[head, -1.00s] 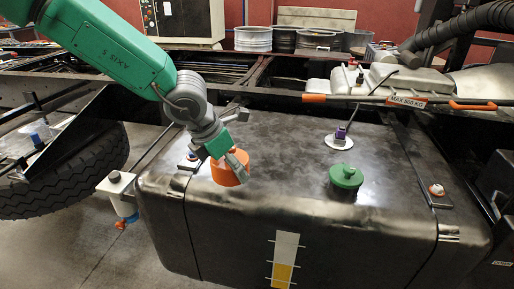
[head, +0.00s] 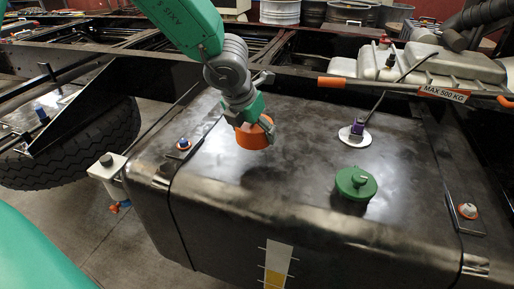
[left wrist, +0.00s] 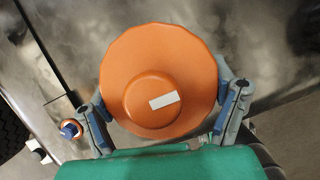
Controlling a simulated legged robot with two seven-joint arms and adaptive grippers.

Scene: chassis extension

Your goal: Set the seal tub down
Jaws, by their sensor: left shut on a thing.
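The seal tub is an orange round tub (head: 254,134). My left gripper (head: 256,125) is shut on it above the top of the dark metal tank (head: 300,150). A dark shadow lies on the tank below the tub, and the tub looks apart from the surface. In the left wrist view the tub (left wrist: 190,65) shows its round face with a small white label, between the two grey fingers with blue pads. My right gripper is not in view.
A green cap (head: 355,184) stands on the tank, right of the tub. A white disc with a purple connector and cable (head: 356,134) sits behind it. Orange-ringed fittings (head: 183,144) (head: 467,211) are near the tank's straps. The tank top between tub and cap is clear.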

